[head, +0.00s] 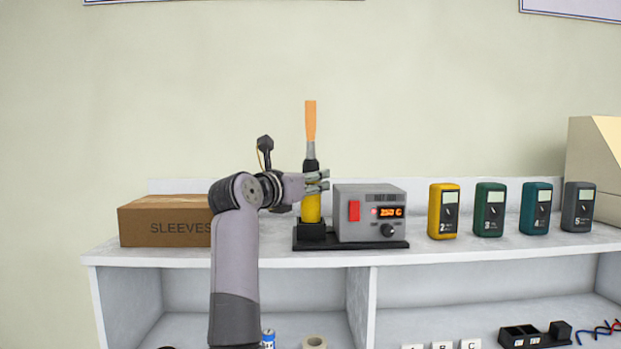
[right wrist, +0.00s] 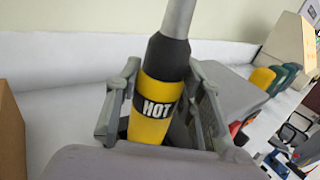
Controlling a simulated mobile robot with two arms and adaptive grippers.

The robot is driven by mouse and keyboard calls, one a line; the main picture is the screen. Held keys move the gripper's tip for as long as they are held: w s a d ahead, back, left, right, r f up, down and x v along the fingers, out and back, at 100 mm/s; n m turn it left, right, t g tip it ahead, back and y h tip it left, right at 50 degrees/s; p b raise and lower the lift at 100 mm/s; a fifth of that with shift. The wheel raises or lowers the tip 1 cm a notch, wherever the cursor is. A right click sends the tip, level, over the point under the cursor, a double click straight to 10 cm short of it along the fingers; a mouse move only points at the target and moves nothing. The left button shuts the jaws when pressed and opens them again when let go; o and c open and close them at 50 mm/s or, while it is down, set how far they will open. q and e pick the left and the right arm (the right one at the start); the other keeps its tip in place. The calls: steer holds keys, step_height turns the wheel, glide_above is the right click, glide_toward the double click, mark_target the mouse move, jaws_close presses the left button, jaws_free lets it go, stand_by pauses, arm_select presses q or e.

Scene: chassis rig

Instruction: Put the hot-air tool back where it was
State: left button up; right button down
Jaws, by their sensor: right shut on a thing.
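The hot-air tool (head: 311,207) is upright, with a yellow body, a black collar and a long nozzle that looks orange at its upper part. Its lower end is at the black holder (head: 312,234) on the base beside the grey heater station (head: 370,212); I cannot tell how deep it sits. My right gripper (head: 318,182) is shut on the tool around its upper body. In the right wrist view the tool's yellow body with the "HOT" label (right wrist: 158,107) stands between the two fingers (right wrist: 166,100). My left gripper is not in view.
A brown "SLEEVES" box (head: 165,222) stands left of the station on the white shelf (head: 270,260). Several meters, such as the yellow one (head: 443,210), stand to the right. A tan box (head: 594,165) is at the far right. Small items lie on the lower level.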

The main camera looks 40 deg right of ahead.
steer(key=shift+s+r, duration=0.1)
steer(key=shift+r, duration=0.05)
steer(key=shift+a, duration=0.1)
steer(key=shift+f, duration=0.2)
steer(key=c, duration=1.1)
jaws_free()
